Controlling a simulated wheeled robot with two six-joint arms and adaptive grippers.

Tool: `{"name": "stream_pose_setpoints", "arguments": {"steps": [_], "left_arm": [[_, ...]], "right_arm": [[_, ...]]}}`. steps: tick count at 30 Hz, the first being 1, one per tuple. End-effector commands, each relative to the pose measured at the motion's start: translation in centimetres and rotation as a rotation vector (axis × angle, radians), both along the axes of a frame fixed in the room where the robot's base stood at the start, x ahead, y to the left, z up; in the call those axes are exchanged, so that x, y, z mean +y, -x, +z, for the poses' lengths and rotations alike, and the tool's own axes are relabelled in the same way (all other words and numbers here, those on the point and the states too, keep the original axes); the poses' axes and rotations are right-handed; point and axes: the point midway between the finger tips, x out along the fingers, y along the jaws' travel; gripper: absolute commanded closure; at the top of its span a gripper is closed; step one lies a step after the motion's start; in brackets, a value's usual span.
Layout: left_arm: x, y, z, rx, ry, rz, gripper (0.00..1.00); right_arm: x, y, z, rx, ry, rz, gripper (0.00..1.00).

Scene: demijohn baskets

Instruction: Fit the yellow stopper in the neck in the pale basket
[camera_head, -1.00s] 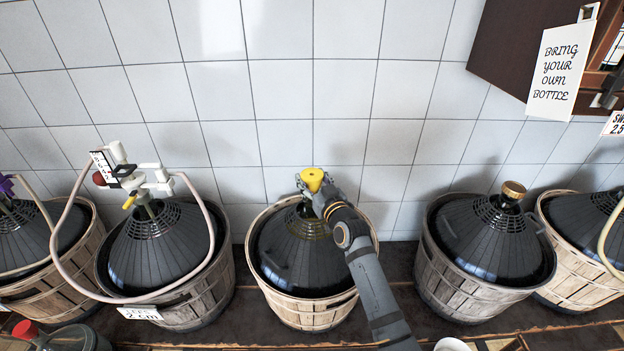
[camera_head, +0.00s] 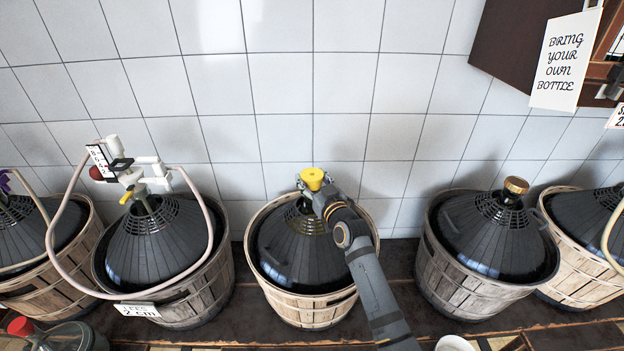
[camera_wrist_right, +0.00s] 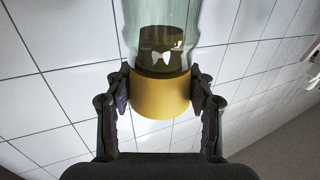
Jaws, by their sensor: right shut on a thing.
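The yellow stopper (camera_head: 312,176) is in my right gripper (camera_head: 316,186), over the middle demijohn, which stands in the pale basket (camera_head: 310,306). In the right wrist view, both fingers of the gripper (camera_wrist_right: 160,98) press on the sides of the yellow stopper (camera_wrist_right: 161,94). A clear glass cylinder (camera_wrist_right: 158,18) that looks like the neck meets the stopper there. A dark shape shows inside the glass next to the stopper. I cannot tell how deep the stopper sits. In the head view, my gripper and arm partly hide the neck. My left gripper is out of view.
On the left, a demijohn in a greyer basket (camera_head: 196,294) carries a white fitting (camera_head: 130,172) with a looping hose. On the right stands a basket (camera_head: 455,278) with a gold-capped demijohn (camera_head: 495,240). A tiled wall (camera_head: 340,90) is close behind. A sign (camera_head: 566,62) hangs upper right.

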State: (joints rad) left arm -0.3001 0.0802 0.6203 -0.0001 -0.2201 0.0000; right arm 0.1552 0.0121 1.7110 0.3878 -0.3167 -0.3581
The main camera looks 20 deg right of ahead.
Motion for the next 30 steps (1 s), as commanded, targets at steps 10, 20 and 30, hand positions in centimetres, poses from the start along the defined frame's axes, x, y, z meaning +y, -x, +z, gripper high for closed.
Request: {"name": "stream_pose_setpoints", "arguments": {"steps": [10,20,30], "left_arm": [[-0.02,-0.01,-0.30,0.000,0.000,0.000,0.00],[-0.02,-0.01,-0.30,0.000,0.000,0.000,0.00],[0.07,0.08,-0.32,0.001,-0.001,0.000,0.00]], "right_arm": [[0.00,0.00,-0.32,0.000,0.000,0.000,0.77],[0.00,0.00,-0.31,0.000,0.000,0.000,0.19],[-0.10,0.68,-0.45,0.002,0.001,0.000,0.19]]}}
